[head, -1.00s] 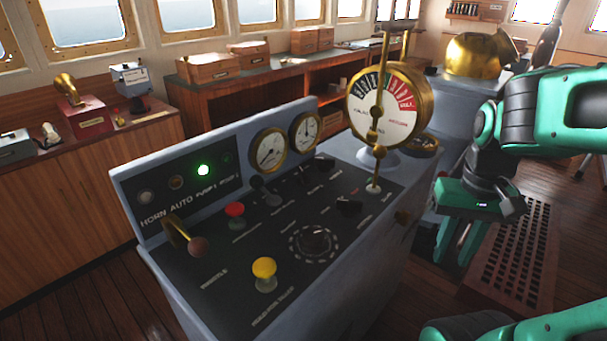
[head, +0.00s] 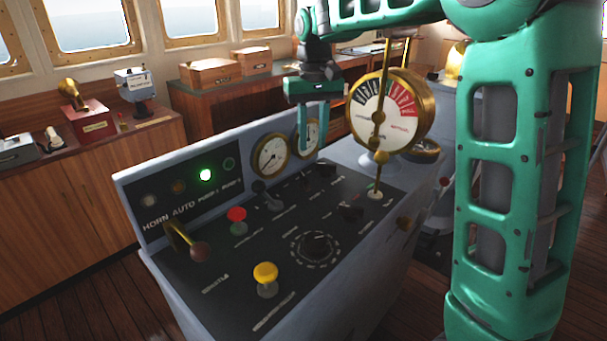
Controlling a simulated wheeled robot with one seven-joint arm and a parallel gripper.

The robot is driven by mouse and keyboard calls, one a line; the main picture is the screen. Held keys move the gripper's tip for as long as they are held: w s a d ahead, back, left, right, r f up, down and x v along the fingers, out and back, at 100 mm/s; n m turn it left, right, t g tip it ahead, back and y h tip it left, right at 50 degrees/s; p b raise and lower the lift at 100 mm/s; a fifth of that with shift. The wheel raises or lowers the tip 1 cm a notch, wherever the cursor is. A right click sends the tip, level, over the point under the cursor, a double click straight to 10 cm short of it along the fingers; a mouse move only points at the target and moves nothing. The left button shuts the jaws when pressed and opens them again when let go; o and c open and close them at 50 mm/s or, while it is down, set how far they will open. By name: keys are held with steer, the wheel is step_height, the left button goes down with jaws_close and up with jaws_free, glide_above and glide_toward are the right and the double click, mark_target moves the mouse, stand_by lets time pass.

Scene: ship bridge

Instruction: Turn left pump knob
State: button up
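The blue-grey control console (head: 378,238) stands in the middle of the head view. Two small black knobs sit at the back right of its dark panel, a left one (head: 305,181) and a right one (head: 325,171); their labels are too small to read. My gripper (head: 313,150) points down above the back of the panel, over these knobs and in front of the right gauge (head: 312,132), which it partly hides. Its fingers look apart with nothing between them. The fingertips appear above the knobs, not touching them. A green lamp (head: 205,174) is lit on the back panel.
Close by are a grey-black lever (head: 262,190), a red button (head: 237,215), a large dial knob (head: 316,244), a yellow button (head: 266,274) and another black knob (head: 351,212). The brass engine telegraph (head: 390,110) rises right of the gripper. A brass lever (head: 182,238) stands at left.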

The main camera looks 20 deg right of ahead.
mark_target(305, 178)
steer(key=f, duration=0.3)
steer(key=a+f, duration=0.1)
steer(key=f, duration=0.3)
steer(key=w+f, duration=0.1)
steer(key=f, duration=0.2)
steer(key=shift+a+f, duration=0.2)
steer(key=shift+f, duration=0.2)
jaws_close()
